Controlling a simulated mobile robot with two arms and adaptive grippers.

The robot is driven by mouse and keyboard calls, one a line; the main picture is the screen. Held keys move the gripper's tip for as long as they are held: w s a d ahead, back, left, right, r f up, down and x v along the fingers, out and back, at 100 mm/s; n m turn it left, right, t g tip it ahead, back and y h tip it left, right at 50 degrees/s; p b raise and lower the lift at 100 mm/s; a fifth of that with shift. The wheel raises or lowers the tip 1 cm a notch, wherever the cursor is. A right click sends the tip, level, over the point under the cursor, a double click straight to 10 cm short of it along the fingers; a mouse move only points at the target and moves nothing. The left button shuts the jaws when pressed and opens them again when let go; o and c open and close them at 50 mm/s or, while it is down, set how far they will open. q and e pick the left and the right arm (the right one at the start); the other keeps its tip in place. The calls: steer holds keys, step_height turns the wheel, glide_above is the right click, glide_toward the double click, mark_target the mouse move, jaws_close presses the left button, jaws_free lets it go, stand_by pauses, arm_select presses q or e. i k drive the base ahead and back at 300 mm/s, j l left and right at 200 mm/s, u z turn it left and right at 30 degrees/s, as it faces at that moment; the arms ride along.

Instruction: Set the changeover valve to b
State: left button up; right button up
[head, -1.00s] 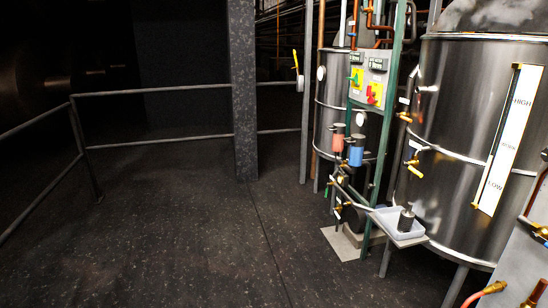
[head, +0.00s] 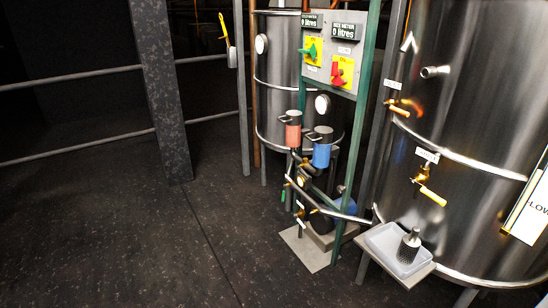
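Neither of my grippers is in view. A green-framed stand in the middle carries a control panel (head: 333,52) with a green rotary switch (head: 310,51) and a red rotary switch (head: 338,73) on yellow plates. Below the panel hang a red canister (head: 293,131) and a blue canister (head: 321,153), side by side, with pipework (head: 303,182) around and under them. No part is legibly marked as the changeover valve, and I cannot read an "a" or "b" mark. Small handles sit among the lower pipes, too small to tell their position.
A large steel tank (head: 470,120) with yellow-handled taps (head: 432,194) stands at right. A grey tray (head: 385,245) holding a dark cylindrical object (head: 409,245) juts out before it. A post (head: 163,100) and railing (head: 75,148) stand left. The floor (head: 130,240) in front is clear.

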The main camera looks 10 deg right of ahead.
mark_target(305, 174)
steer(key=i+j+z, duration=0.25)
steer(key=i+z, duration=0.15)
steer(key=i, duration=0.15)
steer(key=i+j+z, duration=0.45)
steer(key=i, duration=0.05)
